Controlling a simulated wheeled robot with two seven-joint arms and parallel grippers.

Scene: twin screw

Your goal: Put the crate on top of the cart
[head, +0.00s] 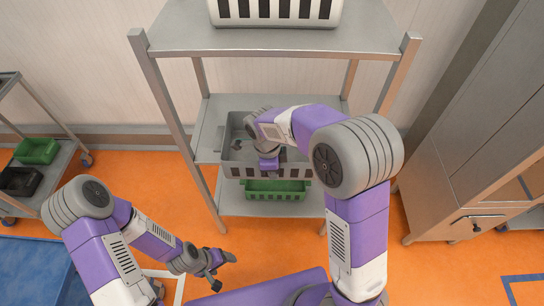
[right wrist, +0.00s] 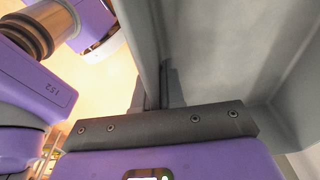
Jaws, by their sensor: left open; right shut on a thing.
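A grey slotted crate (head: 238,168) stands on the middle shelf of a metal rack, its near side at the shelf's front edge. My right gripper (head: 268,163) is at the crate's near wall, and my right arm hides part of the crate. In the right wrist view the fingers (right wrist: 157,92) are shut on the wall of the grey crate (right wrist: 225,50). My left gripper (head: 222,264) is open and empty, low in front of the rack and apart from it. A wheeled metal cart (head: 58,160) is partly visible at the far left.
Green (head: 38,150) and black (head: 20,181) crates sit on the cart. A cabinet (head: 475,150) stands right.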

